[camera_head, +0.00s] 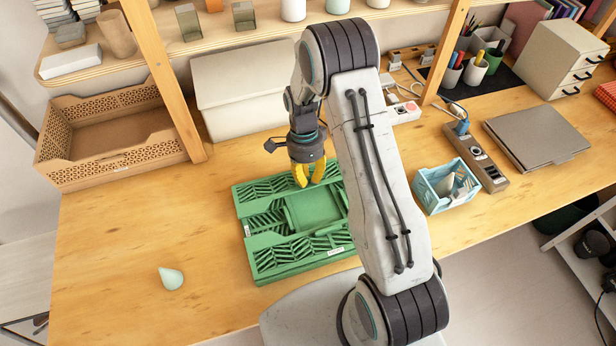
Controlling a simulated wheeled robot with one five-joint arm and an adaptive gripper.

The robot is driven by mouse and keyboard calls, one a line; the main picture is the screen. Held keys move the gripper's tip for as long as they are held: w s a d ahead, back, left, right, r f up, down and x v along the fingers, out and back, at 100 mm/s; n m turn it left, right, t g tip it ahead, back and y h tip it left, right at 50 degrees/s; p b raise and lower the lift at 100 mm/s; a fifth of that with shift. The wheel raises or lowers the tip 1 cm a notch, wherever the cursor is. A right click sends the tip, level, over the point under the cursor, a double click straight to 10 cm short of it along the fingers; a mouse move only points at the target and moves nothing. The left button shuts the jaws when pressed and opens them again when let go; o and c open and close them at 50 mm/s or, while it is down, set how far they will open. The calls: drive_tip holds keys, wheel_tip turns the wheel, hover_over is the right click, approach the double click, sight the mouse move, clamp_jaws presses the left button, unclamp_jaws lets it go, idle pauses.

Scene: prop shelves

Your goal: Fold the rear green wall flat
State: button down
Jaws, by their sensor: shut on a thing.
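The green folding crate (262,240) lies low on the wooden table, with its slatted wall panels folded inward over the base. The rear green wall (264,194) lies along the crate's far side and looks nearly flat. I cannot tell whether it is fully down. My gripper (309,176) points down at this wall from above. Its yellow fingers are shut on the wall near its middle, and the fingertips hide the exact contact. My arm covers the crate's right edge.
A light blue basket (446,187) and a power strip (477,158) are to the right. A lidded box (245,90) and a shelf post (165,80) stand behind.

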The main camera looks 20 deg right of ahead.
drive_tip(key=b, duration=0.1)
drive_tip(key=f+t+b, duration=0.1)
drive_tip(key=b, duration=0.1)
drive_tip(key=shift+s+f+t, duration=0.2)
drive_tip(key=shift+f+t, duration=0.05)
drive_tip(key=shift+t, duration=0.05)
drive_tip(key=shift+s+t+b, duration=0.2)
drive_tip(key=shift+t+b, duration=0.2)
drive_tip(key=shift+b, duration=0.45)
drive_tip(key=shift+s, duration=0.1)
drive_tip(key=c, duration=1.2)
unclamp_jaws()
drive_tip(key=shift+w, duration=0.2)
drive_tip(key=shift+r, duration=0.1)
drive_tip(key=shift+r, duration=0.6)
wheel_tip(320, 180, up, 11)
drive_tip(key=shift+s+f, duration=0.1)
drive_tip(key=shift+f, duration=0.1)
